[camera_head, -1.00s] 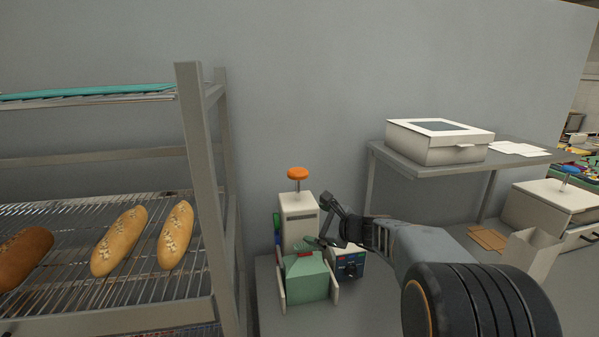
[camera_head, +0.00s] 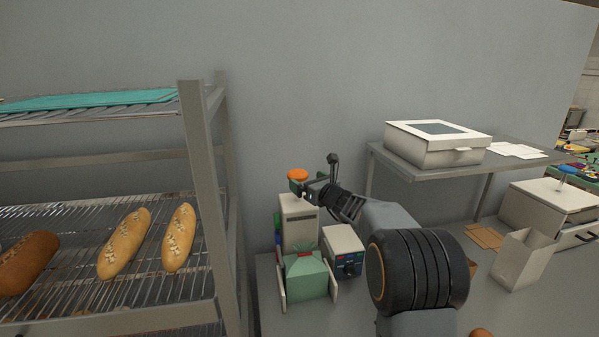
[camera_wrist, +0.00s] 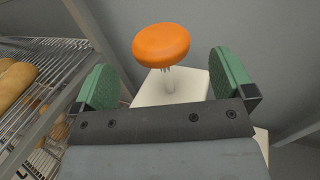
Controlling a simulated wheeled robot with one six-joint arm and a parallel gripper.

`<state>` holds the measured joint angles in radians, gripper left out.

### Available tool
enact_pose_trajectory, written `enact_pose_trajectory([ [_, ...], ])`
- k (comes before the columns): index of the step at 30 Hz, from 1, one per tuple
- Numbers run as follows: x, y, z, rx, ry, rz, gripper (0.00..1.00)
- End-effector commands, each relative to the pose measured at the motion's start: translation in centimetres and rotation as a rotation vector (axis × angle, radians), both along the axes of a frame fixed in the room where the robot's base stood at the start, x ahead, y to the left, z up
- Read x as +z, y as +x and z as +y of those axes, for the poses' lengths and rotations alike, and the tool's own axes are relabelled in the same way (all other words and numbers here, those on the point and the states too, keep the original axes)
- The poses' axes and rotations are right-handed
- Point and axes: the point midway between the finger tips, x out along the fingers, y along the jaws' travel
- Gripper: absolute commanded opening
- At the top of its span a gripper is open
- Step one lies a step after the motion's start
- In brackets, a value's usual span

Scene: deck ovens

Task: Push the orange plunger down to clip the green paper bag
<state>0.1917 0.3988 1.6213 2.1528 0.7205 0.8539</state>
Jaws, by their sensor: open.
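The orange plunger (camera_head: 297,174) stands up on top of the white clipping machine (camera_head: 298,222). In the wrist view the orange knob (camera_wrist: 161,45) sits raised on a thin shaft, beyond and between my open green fingertips. My gripper (camera_head: 308,188) is open and empty, at about the height of the knob; the views do not show it touching. The green paper bag (camera_head: 306,277) stands upright at the front of the machine, between two pale side guides, its top gathered by the machine's front.
A control box (camera_head: 343,252) stands right of the machine. A wire rack (camera_head: 196,180) with loaves is close on the left. A shelf (camera_head: 450,168) with a white box (camera_head: 437,143) is on the right. An open white bag (camera_head: 525,259) stands below it.

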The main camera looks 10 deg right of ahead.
Motion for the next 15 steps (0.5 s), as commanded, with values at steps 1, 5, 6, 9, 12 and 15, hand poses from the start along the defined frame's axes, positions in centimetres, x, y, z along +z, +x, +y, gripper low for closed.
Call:
enact_pose_trajectory([
  [1, 0.3, 0.9, 0.4, 0.002, 0.0, 0.001, 1.0],
  [5, 0.2, 2.6, 1.1, 0.002, -0.001, 0.001, 1.0],
  [6, 0.2, 3.0, 1.3, 0.001, -0.001, 0.001, 1.0],
  [9, 0.2, 3.9, 1.6, 0.001, -0.001, 0.0, 1.0],
  [12, 0.1, 4.4, 1.9, 0.002, -0.001, 0.001, 1.0],
  [15, 0.1, 4.7, 2.0, 0.001, -0.002, -0.001, 1.0],
])
